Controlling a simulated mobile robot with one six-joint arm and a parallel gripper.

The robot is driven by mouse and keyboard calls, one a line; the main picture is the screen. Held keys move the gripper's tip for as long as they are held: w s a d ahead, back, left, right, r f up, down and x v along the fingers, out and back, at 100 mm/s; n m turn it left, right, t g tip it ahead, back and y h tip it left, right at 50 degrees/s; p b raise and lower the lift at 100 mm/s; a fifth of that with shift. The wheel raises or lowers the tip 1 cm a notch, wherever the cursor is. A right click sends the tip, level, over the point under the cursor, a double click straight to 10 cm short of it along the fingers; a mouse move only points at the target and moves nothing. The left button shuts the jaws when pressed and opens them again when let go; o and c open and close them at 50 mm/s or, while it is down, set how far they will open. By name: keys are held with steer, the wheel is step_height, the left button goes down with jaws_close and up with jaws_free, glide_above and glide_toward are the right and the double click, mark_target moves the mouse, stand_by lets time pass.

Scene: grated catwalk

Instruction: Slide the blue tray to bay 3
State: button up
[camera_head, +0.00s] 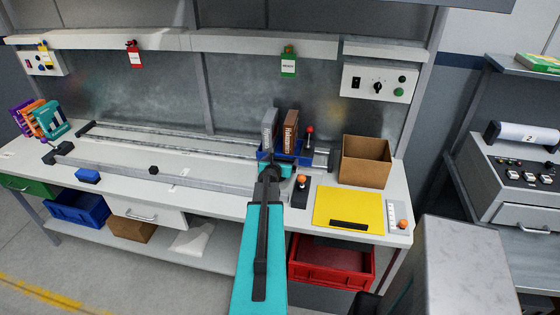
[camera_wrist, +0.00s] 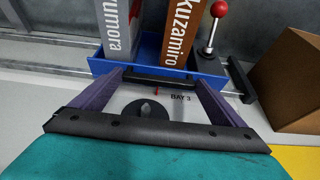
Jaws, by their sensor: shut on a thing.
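The blue tray (camera_head: 306,160) is on the rail at the right part of the bench. It holds a grey box (camera_head: 269,128) and a brown box (camera_head: 291,131), both upright. In the wrist view, the tray's front wall (camera_wrist: 102,67) lies just beyond my gripper (camera_wrist: 160,78). The purple fingers are at the two ends of a black bar at the tray's front, and my gripper is shut on it. A BAY 3 label (camera_wrist: 181,98) with a red mark shows on the bench surface between the fingers. My gripper (camera_head: 271,172) partly hides the tray in the head view.
A red-knobbed lever (camera_head: 309,139) stands right beside the tray. A cardboard box (camera_head: 366,162) and yellow mat (camera_head: 349,208) are further right. An orange-knobbed control (camera_head: 302,182) is close to my gripper.

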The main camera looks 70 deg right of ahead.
steer(key=shift+s+r, duration=0.1)
steer(key=o, duration=1.2)
steer(key=p+v, duration=0.5)
steer(key=v, duration=0.8)
steer(key=shift+a+r+p, duration=0.2)
steer(key=shift+a+p, duration=0.05)
steer(key=shift+p, duration=0.1)
steer(key=shift+a, duration=0.1)
